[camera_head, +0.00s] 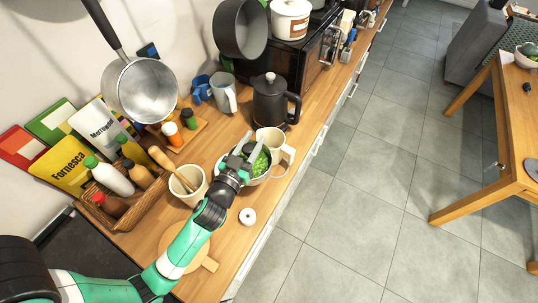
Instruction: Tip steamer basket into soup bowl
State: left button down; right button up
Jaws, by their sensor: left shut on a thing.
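A round metal basket (268,174) holding bright green food sits near the counter's front edge; I take it for the steamer basket. My left gripper (247,148) reaches over its left side and is shut on it; the fingers partly hide the rim. I cannot tell whether the basket is lifted off the counter. A bowl (523,60) with green contents stands on the table at the far right, cut by the picture edge; I cannot tell whether it is the soup bowl. My right gripper is out of view.
A cream mug (269,139) stands right behind the basket, and a dark kettle (270,101) beyond it. A cream pot (183,190) with a wooden tool is on the left. A white ring (247,216) and a round board (171,259) lie in front. Pans hang above.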

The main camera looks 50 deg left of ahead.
pick_arm(q)
jog(key=shift+r, duration=0.15)
dwell(0.8)
jog(key=n, duration=0.1)
jog(key=s+a+r+n, duration=0.1)
jog(key=n, duration=0.1)
jog(key=shift+a+r+n, duration=0.2)
jog(key=shift+n, duration=0.1)
jog(key=shift+a, duration=0.1)
jog(key=a+n, duration=0.1)
jog(key=n, duration=0.1)
jog(key=s+n, duration=0.1)
jog(key=shift+a+n+p, duration=0.35)
jog(key=shift+a+n, duration=0.05)
dwell(0.6)
jog(key=shift+s+a+f+n, duration=0.35)
jog(key=shift+a+n, duration=0.2)
jog(key=shift+n, duration=0.35)
jog(key=shift+s+a+f+n, duration=0.35)
jog(key=shift+a+n, duration=0.2)
jog(key=shift+n, duration=0.35)
